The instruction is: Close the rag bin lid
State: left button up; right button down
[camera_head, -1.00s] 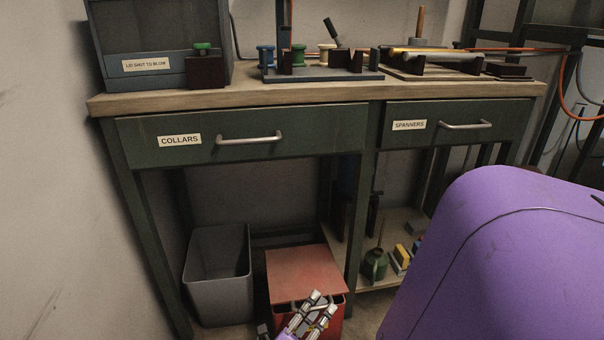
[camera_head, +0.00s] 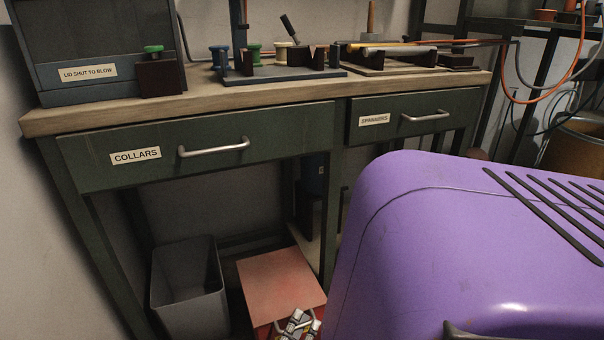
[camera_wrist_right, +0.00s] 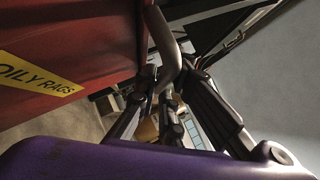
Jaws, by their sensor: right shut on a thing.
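The red rag bin stands on the floor under the bench in the head view, its flat red lid (camera_head: 281,283) seen from above. In the right wrist view the bin's red wall (camera_wrist_right: 80,30) carries a yellow OILY RAGS label (camera_wrist_right: 38,76). My right gripper (camera_head: 300,325) is at the lid's front edge, low in the head view. In the right wrist view this gripper (camera_wrist_right: 170,98) is shut on a grey curved handle (camera_wrist_right: 165,50) beside the red wall. I cannot tell whether the lid is fully down. My left gripper is not in view.
A grey open bin (camera_head: 188,290) stands just left of the rag bin. The bench top (camera_head: 200,98) and the COLLARS drawer (camera_head: 215,150) overhang both bins. My own purple body part hides the lower right of the head view.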

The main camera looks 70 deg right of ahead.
jog(key=c, duration=2.1)
grip_release()
jog(key=shift+a+f, duration=0.15)
jog(key=shift+f, duration=0.2)
jog(key=shift+r, duration=0.1)
jog(key=w+a, duration=0.1)
jog(key=a, duration=0.3)
jog(key=w+a, duration=0.1)
jog(key=a, duration=0.4)
jog(key=w+a+f, duration=0.1)
jog(key=a, duration=0.4)
jog(key=shift+a, duration=0.15)
